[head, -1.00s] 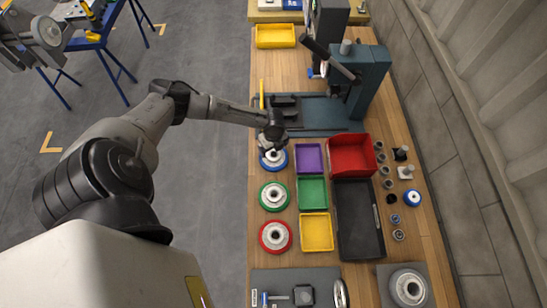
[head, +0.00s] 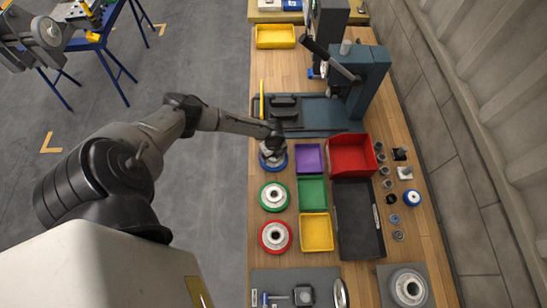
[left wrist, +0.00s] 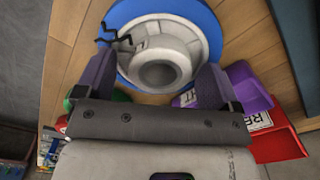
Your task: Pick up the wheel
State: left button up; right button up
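A wheel with a blue rim and grey hub (head: 273,167) lies on the wooden workbench, left of the purple bin. It also fills the top of the left wrist view (left wrist: 165,55). My left gripper (head: 272,150) is right over this wheel and hides part of it in the head view. In the left wrist view its two dark fingers (left wrist: 156,80) are spread, one on each side of the hub, with nothing clamped between them. I cannot tell whether the fingers touch the hub. My right gripper is not in view.
A green-rimmed wheel (head: 274,197) and a red-rimmed wheel (head: 275,237) lie nearer on the bench. Purple (head: 309,158), green (head: 312,193), yellow (head: 316,232) and red (head: 351,155) bins stand to the right. A blue-grey press (head: 366,80) stands behind.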

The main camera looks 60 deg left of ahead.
pick_arm(q)
jog(key=c, duration=1.1)
jog(key=shift+r, duration=0.1)
jog(key=shift+c, duration=0.2)
